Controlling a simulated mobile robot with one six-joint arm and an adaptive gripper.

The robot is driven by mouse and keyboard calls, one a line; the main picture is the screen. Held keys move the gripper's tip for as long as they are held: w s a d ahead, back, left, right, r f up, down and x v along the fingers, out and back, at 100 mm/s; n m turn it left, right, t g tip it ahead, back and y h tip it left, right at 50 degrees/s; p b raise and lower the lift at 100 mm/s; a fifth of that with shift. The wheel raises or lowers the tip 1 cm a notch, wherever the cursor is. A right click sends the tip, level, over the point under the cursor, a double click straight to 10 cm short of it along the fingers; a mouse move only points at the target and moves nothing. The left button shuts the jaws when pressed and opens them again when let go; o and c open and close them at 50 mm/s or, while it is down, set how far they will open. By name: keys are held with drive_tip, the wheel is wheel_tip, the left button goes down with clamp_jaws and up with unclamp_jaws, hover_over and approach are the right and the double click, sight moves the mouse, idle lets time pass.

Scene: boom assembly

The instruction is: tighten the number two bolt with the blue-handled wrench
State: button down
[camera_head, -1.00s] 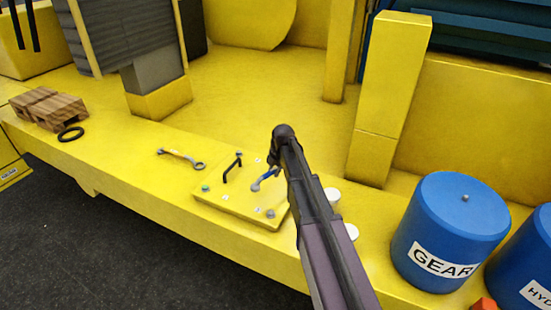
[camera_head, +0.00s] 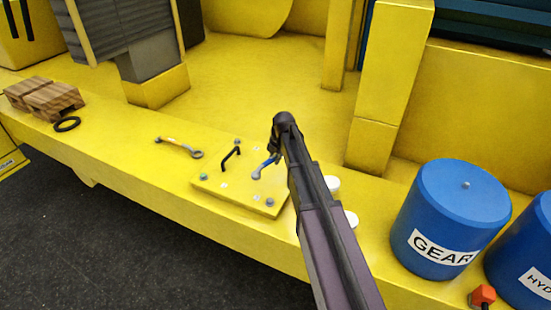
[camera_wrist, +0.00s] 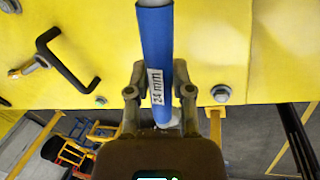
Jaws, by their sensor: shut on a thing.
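My gripper (camera_wrist: 160,92) is shut on the blue-handled wrench (camera_wrist: 155,35), whose handle carries a "24 mm" label. In the head view the grey head of this wrench (camera_head: 256,174) is over the yellow plate (camera_head: 235,190), left of my gripper (camera_head: 275,152). Bolts show at the plate's back (camera_head: 237,142), left (camera_head: 204,177) and front right (camera_head: 270,202) corners. The wrench head appears apart from these three. My arm covers the plate's right side. The small number tags are too small to read, so I cannot tell which bolt is number two. The wrench head is out of the wrist view.
A black handle (camera_head: 231,156) stands up on the plate. Another wrench (camera_head: 180,147) lies left of it. White round caps (camera_head: 333,184) are right of my arm, beside a blue "GEAR" drum (camera_head: 450,215). Wooden blocks (camera_head: 45,98) and a black ring (camera_head: 67,124) lie at far left.

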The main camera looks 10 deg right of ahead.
drive_tip(key=shift+f+b, duration=1.65)
drive_tip(key=shift+f, duration=0.2)
drive_tip(key=shift+f+b, duration=1.1)
drive_tip(key=shift+w+a, duration=0.15)
idle(0.3)
drive_tip(key=shift+w+a+m, duration=0.1)
drive_tip(key=shift+w+m, duration=0.05)
drive_tip(key=shift+m, duration=0.15)
drive_tip(key=shift+w+a, duration=0.1)
drive_tip(key=shift+w, duration=0.05)
idle(0.3)
drive_tip(key=shift+w+a+m, duration=0.15)
drive_tip(key=shift+w+m, duration=0.1)
drive_tip(key=shift+m, duration=0.05)
drive_tip(key=shift+w, duration=0.1)
idle(0.5)
drive_tip(key=shift+w+a+m, duration=0.15)
drive_tip(key=shift+w+m, duration=0.1)
drive_tip(key=shift+m, duration=0.15)
